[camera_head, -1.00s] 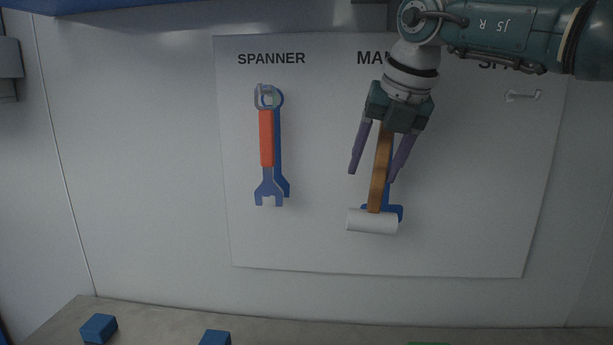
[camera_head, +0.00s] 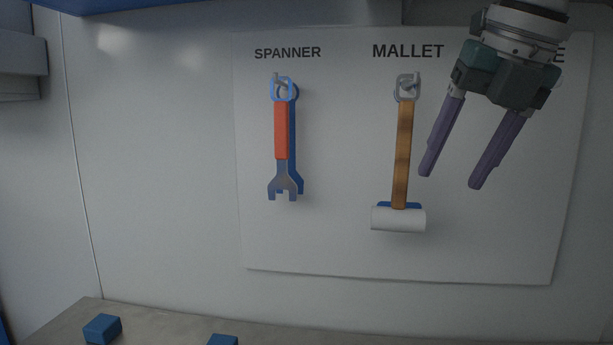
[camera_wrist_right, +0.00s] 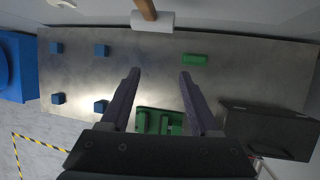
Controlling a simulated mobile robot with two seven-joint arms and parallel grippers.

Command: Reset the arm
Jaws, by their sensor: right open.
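My right gripper (camera_head: 449,182) is open and empty at the right of the head view, its purple fingers pointing down in front of the board, to the right of the mallet and apart from it. In the right wrist view the spread fingers (camera_wrist_right: 160,74) have nothing between them. The mallet (camera_head: 402,155), with a wooden handle and white head, hangs from a hook under the MALLET label. Its white head also shows in the right wrist view (camera_wrist_right: 153,22). My left gripper is in neither view.
A spanner (camera_head: 281,140) with an orange handle hangs on the white board (camera_head: 340,240). Below, the grey table (camera_wrist_right: 75,72) holds several blue blocks (camera_wrist_right: 102,50), a green block (camera_wrist_right: 195,59) and a green tray (camera_wrist_right: 146,114). A dark box (camera_wrist_right: 270,130) is at its right.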

